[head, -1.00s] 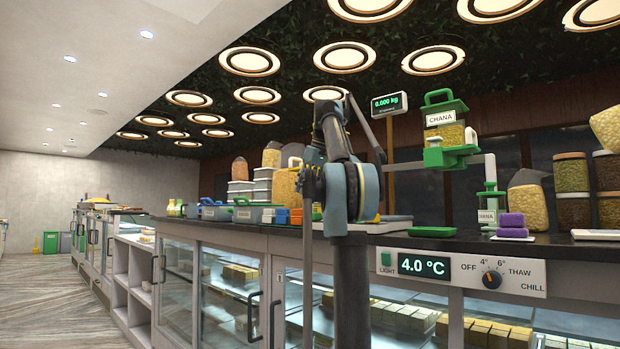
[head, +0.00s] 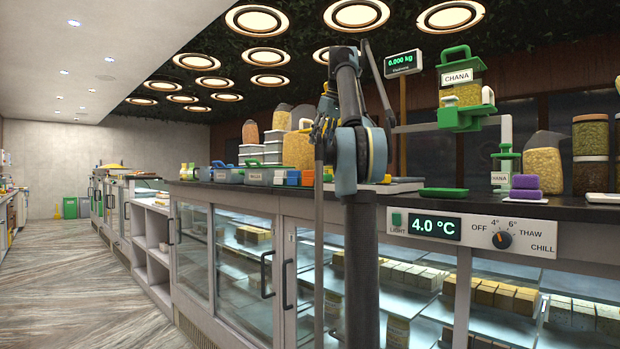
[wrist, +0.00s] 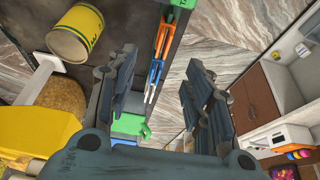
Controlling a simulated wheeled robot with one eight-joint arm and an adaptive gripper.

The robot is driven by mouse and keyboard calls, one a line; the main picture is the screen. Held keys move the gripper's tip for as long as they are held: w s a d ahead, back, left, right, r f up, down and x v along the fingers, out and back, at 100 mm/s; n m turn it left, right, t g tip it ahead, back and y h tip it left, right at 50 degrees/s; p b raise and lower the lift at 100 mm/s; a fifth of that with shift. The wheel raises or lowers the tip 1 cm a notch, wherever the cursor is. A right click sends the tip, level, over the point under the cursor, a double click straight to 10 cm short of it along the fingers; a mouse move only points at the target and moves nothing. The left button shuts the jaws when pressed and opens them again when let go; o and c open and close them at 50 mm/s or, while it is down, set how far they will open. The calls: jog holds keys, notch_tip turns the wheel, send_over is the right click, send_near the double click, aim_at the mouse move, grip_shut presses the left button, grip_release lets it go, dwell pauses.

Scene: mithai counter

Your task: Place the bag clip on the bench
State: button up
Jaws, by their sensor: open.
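In the wrist view my gripper (wrist: 160,95) is open, with its two dark fingers apart and nothing between their tips. Slim orange and blue pieces (wrist: 155,72) lie beyond the gap between the fingers; I cannot tell whether one is the bag clip. A green piece (wrist: 130,125) shows low between the fingers, partly hidden by my gripper.
A yellow tin (wrist: 75,42) and a bag of grain (wrist: 62,98) are near my left finger. In the head view, a chana jar (head: 459,82), purple blocks (head: 525,188) and a green tray (head: 443,193) are right of my arm. Open floor (head: 100,285) is at left.

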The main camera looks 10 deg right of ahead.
send_over(310, 177)
jog(key=d, duration=0.2)
jog(key=f, duration=0.9)
jog(key=shift+w+a+f, duration=0.1)
jog(key=shift+a+f, duration=0.1)
jog(key=shift+f, duration=0.05)
jog(key=shift+s+x, duration=0.15)
jog(key=shift+x, duration=1.2)
jog(key=shift+s+x, duration=0.15)
jog(key=shift+x, duration=1.2)
jog(key=shift+a, duration=0.15)
jog(key=shift+c, duration=0.3)
jog(key=c, duration=1)
jog(key=shift+o, duration=0.2)
notch_tip(310, 177, up, 10)
jog(key=shift+f, duration=0.1)
